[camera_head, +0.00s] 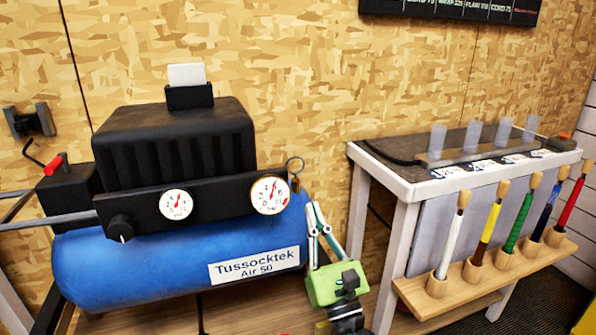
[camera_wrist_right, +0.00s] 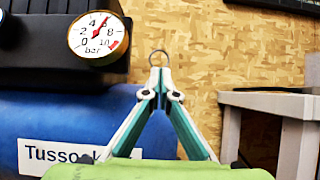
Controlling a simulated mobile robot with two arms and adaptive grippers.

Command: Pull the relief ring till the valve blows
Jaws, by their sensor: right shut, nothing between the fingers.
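The relief ring (camera_head: 295,165) is a thin dark ring standing at the right end of the black panel on the blue compressor (camera_head: 150,265). Under it is a small brass-coloured valve (camera_head: 295,183). My right gripper (camera_head: 316,206), green with white and teal fingers, points up, below and right of the ring in the head view. Its fingers are shut with nothing between them. In the right wrist view the ring (camera_wrist_right: 158,57) shows just above the fingertips (camera_wrist_right: 159,92); they look apart from it. The valve body is hidden there. My left gripper is not in view.
Two gauges (camera_head: 270,195) and a black knob (camera_head: 120,228) sit on the compressor's front panel. A white-framed bench (camera_head: 400,200) with a wooden rack of coloured shafts (camera_head: 480,275) stands at the right. Bare chipboard wall (camera_head: 320,90) lies behind.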

